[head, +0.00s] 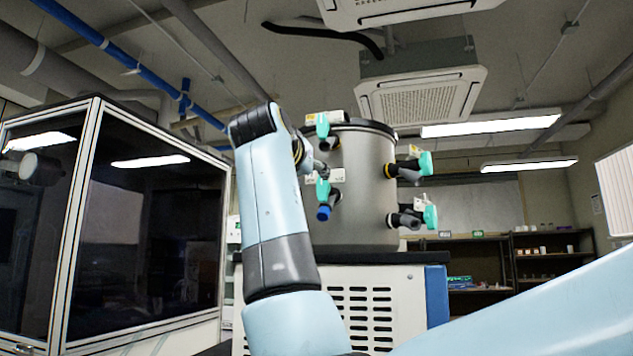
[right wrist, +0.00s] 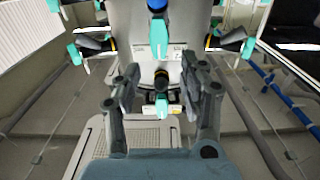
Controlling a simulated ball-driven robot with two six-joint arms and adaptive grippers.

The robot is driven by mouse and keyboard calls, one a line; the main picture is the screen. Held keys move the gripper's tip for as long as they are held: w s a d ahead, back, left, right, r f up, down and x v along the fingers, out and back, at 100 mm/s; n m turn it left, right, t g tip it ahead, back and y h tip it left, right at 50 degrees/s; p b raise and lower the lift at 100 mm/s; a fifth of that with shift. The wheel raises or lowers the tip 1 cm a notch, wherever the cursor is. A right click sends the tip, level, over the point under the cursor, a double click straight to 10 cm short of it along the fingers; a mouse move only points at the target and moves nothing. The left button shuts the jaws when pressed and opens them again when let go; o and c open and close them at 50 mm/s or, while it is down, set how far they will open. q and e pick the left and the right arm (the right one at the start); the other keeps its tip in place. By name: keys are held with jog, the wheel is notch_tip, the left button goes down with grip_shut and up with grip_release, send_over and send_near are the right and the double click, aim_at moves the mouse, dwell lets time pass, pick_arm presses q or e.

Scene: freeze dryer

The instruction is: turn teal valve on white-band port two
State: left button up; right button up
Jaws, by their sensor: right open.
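The grey drum (head: 362,185) of the freeze dryer carries several dark ports with teal valve handles. On its left side are an upper teal valve (head: 322,125) and a lower teal valve (head: 323,190) with a blue tip. My right gripper (head: 316,163) is close to these two, partly hidden behind my wrist. The right wrist view appears upside down. There my right gripper (right wrist: 161,80) is open and empty, fingers either side of a teal handle (right wrist: 162,103), with no clear contact. Another teal handle (right wrist: 158,38) lies beyond the fingertips. My left gripper is not in view.
Two more teal valves, an upper one (head: 425,163) and a lower one (head: 430,216), stick out on the drum's right. The drum stands on a white vented cabinet (head: 408,290). A glass-fronted enclosure (head: 140,220) stands at left. Shelves (head: 550,255) are at back right.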

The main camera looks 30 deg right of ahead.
jog(key=v, duration=0.4)
jog(key=shift+s+a, duration=0.2)
